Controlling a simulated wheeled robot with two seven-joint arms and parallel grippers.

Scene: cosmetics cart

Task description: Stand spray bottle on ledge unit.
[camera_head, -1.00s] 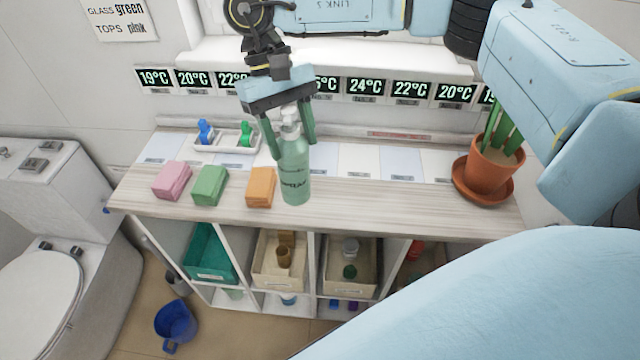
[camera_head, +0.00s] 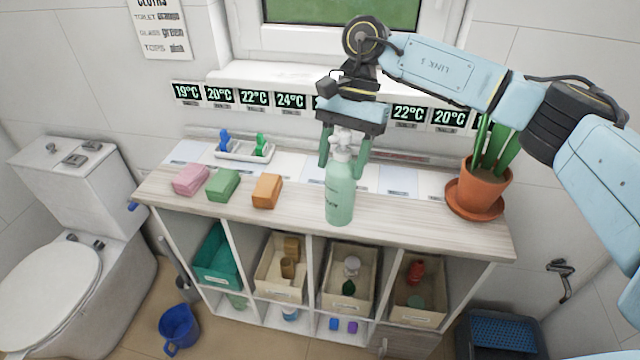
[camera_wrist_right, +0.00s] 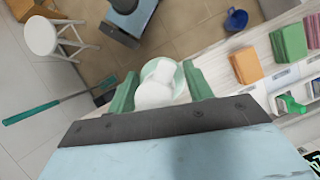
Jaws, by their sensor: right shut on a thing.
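The spray bottle (camera_head: 340,196) is pale green with a white spray head and is upright. My right gripper (camera_head: 341,172) is shut on its upper part from above, one green finger on each side. In the right wrist view the white head (camera_wrist_right: 156,92) shows between the fingers (camera_wrist_right: 161,86). The ledge unit (camera_head: 425,222) has a pale wood top over open cubbies. The bottle's base appears over the front part of this top, right of the orange block; I cannot tell whether it touches. My left gripper is not in view.
Pink (camera_head: 190,179), green (camera_head: 223,185) and orange (camera_head: 267,190) cloth blocks lie left of the bottle. A white tray (camera_head: 233,152) with small blue and green items is behind them. A potted plant (camera_head: 484,185) stands at the right end. Bare top lies between bottle and plant.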

